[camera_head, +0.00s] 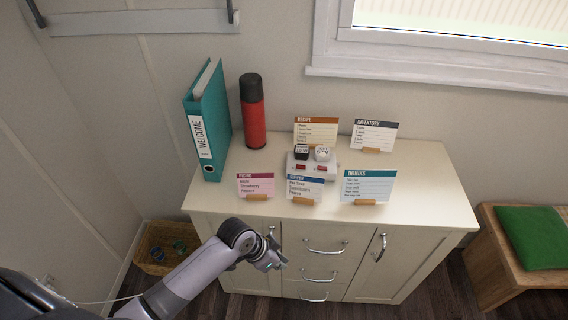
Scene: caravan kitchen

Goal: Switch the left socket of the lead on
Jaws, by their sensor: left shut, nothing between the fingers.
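The lead (291,172) is a small white socket block on the cabinet top, among the standing cards. A black plug (301,152) sits at its left and a white plug (322,153) at its right. A red switch shows below each plug: the left switch (300,168) and the right switch (322,170). Their on or off positions are too small to tell. My left gripper (276,264) is shut and empty, in front of the cabinet and below its top edge, apart from the lead. My right gripper is not in view.
Cards stand before the lead: pink (255,184), blue (292,187) and teal (368,185). The recipe card (316,130) and inventory card (374,135) stand behind. A teal binder (207,125) and red flask (252,112) are at left. The cabinet top (425,190) is clear at right.

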